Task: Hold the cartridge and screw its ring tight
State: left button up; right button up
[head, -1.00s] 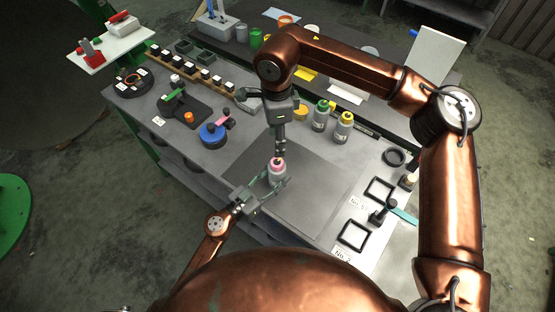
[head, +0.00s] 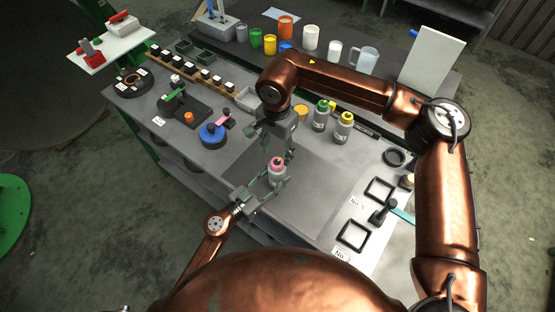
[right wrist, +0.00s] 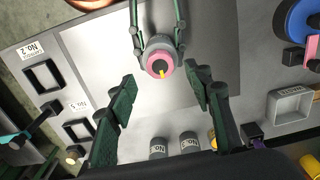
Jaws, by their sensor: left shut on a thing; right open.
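The cartridge (head: 278,178) is a grey cylinder with a pink ring (head: 277,163) at its top. It stands upright over the grey mat (head: 318,185). My left gripper (head: 268,189) is shut around its body. In the right wrist view the cartridge (right wrist: 158,46) shows from above, its pink ring (right wrist: 160,64) around a dark centre with a yellow tip. The left gripper's fingers lie along its two sides there. My right gripper (right wrist: 162,88) is open and empty, pointing down above the cartridge, its fingers apart and not touching the ring.
Two grey bottles with yellow (head: 343,126) and green (head: 320,116) tops stand behind the mat. Black square frames (head: 352,236) lie at the right. A blue round part (head: 212,134) is at the left. Coloured cups (head: 286,27) line the back. The mat's middle is clear.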

aim_at(277, 162)
jog(key=shift+f, duration=2.6)
jog(key=shift+c, duration=0.4)
jog(key=c, duration=1.1)
jog(key=shift+o, duration=0.2)
